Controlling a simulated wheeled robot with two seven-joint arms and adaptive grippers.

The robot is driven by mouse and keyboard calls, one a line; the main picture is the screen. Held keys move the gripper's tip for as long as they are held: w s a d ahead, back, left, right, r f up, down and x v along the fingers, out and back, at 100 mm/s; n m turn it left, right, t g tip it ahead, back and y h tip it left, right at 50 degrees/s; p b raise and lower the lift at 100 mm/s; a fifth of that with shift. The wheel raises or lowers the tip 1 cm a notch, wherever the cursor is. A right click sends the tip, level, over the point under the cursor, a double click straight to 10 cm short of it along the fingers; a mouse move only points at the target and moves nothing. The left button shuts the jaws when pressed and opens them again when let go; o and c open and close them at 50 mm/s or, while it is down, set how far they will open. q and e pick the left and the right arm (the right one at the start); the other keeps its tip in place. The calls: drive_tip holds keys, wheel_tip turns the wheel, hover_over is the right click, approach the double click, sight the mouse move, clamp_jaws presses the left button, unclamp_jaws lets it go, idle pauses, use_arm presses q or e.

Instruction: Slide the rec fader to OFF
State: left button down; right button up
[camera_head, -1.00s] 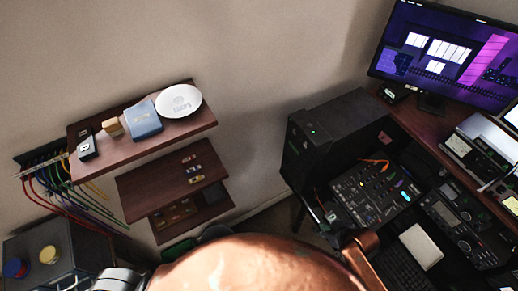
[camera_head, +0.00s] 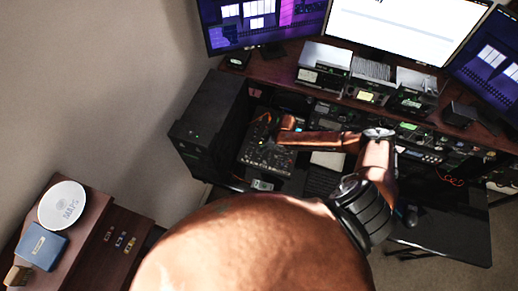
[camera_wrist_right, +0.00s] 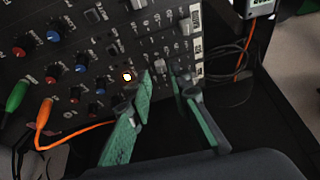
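The black mixer panel (camera_head: 262,158) sits on the desk in the head view, under my right gripper. Labels are too small to read, so I cannot tell which slider is the rec fader. My right gripper (camera_wrist_right: 163,82) has its two green-padded fingers apart over the panel's edge area, with nothing clearly held between them. My left gripper is not in view.
An orange cable (camera_wrist_right: 75,134) and a green plug (camera_wrist_right: 18,96) are at the panel's left in the wrist view. A black tower case (camera_head: 208,120) stands left of the mixer. Monitors (camera_head: 395,27) and grey devices (camera_head: 323,65) line the desk behind.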

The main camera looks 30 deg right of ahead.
drive_tip(key=shift+x, duration=1.75)
drive_tip(key=shift+a, duration=0.1)
drive_tip(key=shift+c, duration=0.6)
clamp_jaws()
